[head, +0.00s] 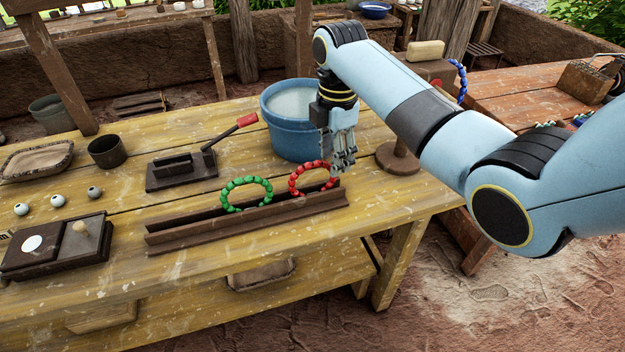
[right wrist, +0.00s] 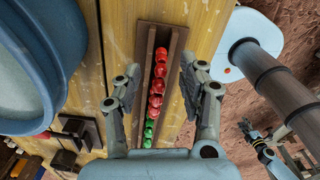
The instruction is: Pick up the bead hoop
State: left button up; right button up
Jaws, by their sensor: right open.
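A red bead hoop (head: 293,180) and a green bead hoop (head: 223,197) stand upright in a long brown wooden trough (head: 200,232) on the yellow table. My right gripper (head: 341,168) points down at the right side of the red hoop and partly hides it. In the right wrist view my right gripper (right wrist: 160,68) is open, with one finger on each side of the trough. The red hoop (right wrist: 156,87) shows edge-on between the fingers, with the green hoop (right wrist: 149,132) below it in the picture. Contact with the red beads cannot be seen.
A blue bucket (head: 283,125) stands close behind the trough. A dark lever press (head: 181,172), a dark cup (head: 107,151) and a dark box (head: 55,252) stand left. A blue bead hoop (head: 461,82) hangs at the right.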

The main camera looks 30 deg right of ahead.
notch_tip(320, 180, down, 5)
jog(key=shift+f, duration=0.1)
jog(key=shift+s, duration=0.1)
grip_shut()
